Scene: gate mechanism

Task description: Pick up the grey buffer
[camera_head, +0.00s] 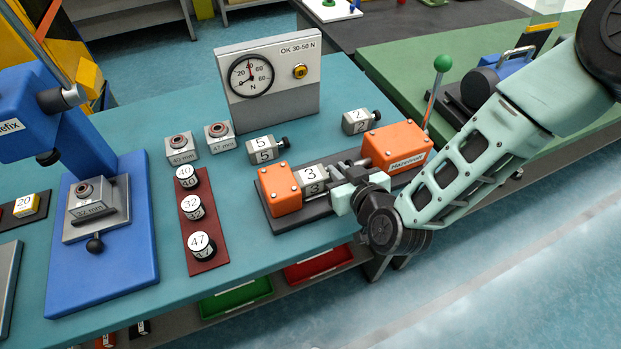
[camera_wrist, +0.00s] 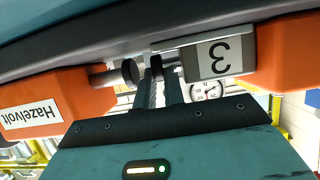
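A grey buffer block marked 3 (camera_head: 311,178) sits in a dark fixture between two orange blocks; it also shows in the wrist view (camera_wrist: 222,55). Similar grey blocks marked 5 (camera_head: 263,149) and 2 (camera_head: 357,121), each with a black knob, lie behind on the bench. My gripper (camera_head: 354,176) is at the fixture, just right of block 3. In the wrist view its two dark fingers (camera_wrist: 160,82) are close together, reaching between block 3 and a round dark stop on the other orange block. Whether they clamp block 3's dark stem is hidden.
The orange Hazelvolt block (camera_head: 396,147) stands right of my gripper, with a green-knobbed lever (camera_head: 437,88) behind it. A gauge box (camera_head: 270,80) stands at the back. A red rack of numbered cylinders (camera_head: 204,236) and a blue press (camera_head: 142,255) are left. Bare bench shows in front.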

